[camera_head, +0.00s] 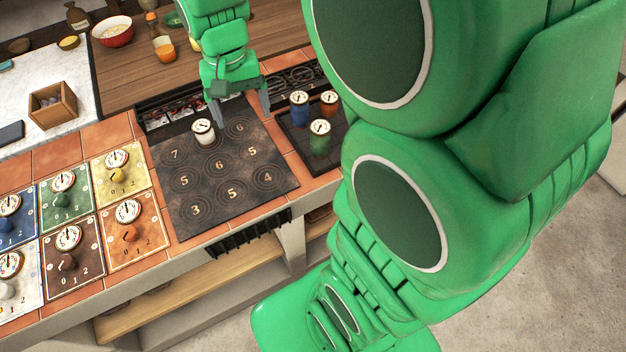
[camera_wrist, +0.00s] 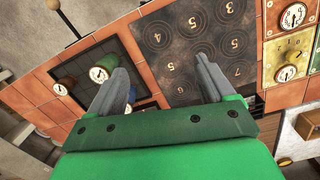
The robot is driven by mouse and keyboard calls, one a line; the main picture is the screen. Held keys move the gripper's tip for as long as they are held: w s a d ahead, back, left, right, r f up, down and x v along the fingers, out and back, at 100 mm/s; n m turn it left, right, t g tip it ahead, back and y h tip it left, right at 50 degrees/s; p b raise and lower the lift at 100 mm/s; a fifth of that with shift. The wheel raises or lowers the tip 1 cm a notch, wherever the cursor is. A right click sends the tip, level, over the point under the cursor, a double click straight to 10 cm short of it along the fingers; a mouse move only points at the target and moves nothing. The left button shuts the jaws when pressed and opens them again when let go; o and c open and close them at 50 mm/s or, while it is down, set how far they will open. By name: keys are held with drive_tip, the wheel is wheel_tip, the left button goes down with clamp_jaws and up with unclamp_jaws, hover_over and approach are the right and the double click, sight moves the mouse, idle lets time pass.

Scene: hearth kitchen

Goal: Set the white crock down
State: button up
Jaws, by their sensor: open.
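The white crock (camera_head: 203,131), with a dial on its lid, stands upright on the dark hob plate (camera_head: 226,207). It appears to sit on the back middle ring, between the rings marked 7 and 6. My gripper (camera_head: 241,116) is open and empty above the back of the plate, just right of the crock and apart from it. In the wrist view my gripper's fingers (camera_wrist: 162,66) are spread wide with nothing between them. The hob plate (camera_wrist: 187,22) shows beyond them there, and the white crock is not visible, perhaps hidden by my gripper.
Blue (camera_head: 299,110), orange-brown (camera_head: 329,103) and green (camera_head: 320,137) crocks stand on a dark tray right of the plate. Several coloured dial panels (camera_head: 121,178) line the left counter. A wooden box (camera_head: 52,106) and bowl (camera_head: 112,32) stand farther back. The plate's front rings are clear.

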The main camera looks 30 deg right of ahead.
drive_tip(key=s+d+r+n, duration=0.1)
drive_tip(key=s+d+n, duration=0.1)
drive_tip(key=s, duration=1.9)
drive_tip(key=shift+s+d+r+n+g, duration=0.15)
drive_tip(key=shift+s+d+n+g, duration=0.2)
drive_tip(key=shift+d, duration=0.35)
drive_tip(key=shift+o, duration=0.3)
